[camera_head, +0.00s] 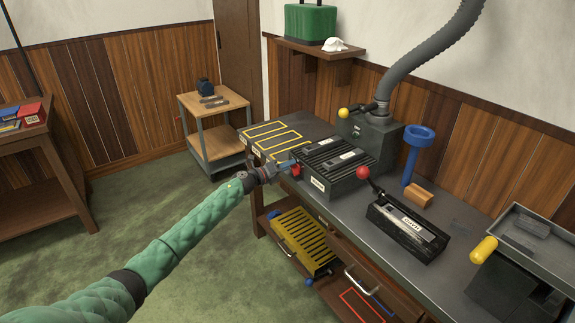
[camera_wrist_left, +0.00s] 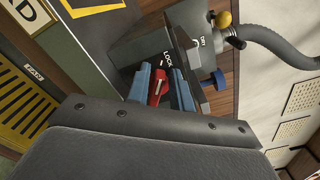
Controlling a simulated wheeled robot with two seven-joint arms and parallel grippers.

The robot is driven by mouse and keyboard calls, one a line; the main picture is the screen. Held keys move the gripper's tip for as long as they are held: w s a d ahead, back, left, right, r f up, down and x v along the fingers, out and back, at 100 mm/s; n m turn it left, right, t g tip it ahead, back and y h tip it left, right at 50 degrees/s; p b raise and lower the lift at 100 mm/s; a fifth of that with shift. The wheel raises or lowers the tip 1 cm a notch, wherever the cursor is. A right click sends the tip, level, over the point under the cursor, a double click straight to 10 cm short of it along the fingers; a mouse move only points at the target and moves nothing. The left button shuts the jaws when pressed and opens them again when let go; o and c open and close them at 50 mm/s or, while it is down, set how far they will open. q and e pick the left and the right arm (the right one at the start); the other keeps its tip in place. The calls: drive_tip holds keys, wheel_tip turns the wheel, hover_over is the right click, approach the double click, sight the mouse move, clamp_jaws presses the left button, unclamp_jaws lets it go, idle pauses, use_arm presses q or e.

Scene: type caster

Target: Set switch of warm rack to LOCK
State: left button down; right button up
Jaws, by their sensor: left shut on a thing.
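The warm rack appears to be the black ribbed box (camera_head: 332,168) on the workbench, with a white label on its front. A red switch (camera_head: 296,170) is at its left front corner. My left gripper (camera_head: 287,165) reaches it from the left. In the left wrist view, the blue fingers of my left gripper (camera_wrist_left: 160,84) are shut on the red switch (camera_wrist_left: 157,90), one on each side. The lettering LOCK is just above the switch and DRY is further right. The switch's white line points roughly toward LOCK; its exact setting is partly hidden by the fingers. My right gripper is out of view.
Behind the rack stands a grey box (camera_head: 368,138) with a hose and yellow knob. A black lever device (camera_head: 408,228) with a red ball, a blue stand (camera_head: 414,150) and a wooden block (camera_head: 418,195) are to the right. A yellow slotted tray (camera_head: 300,240) is below the benchtop.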

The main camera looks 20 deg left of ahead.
use_arm(q)
drive_tip(key=shift+s+d+f, duration=0.25)
drive_tip(key=shift+d+f, duration=0.05)
drive_tip(key=shift+f, duration=0.35)
drive_tip(key=c, duration=1.5)
unclamp_jaws()
drive_tip(key=shift+o, duration=0.2)
drive_tip(key=shift+a+r, duration=0.1)
drive_tip(key=shift+r, duration=0.2)
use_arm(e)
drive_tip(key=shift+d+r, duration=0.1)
use_arm(q)
drive_tip(key=shift+w+a+r, duration=0.1)
drive_tip(key=shift+w+r, duration=0.05)
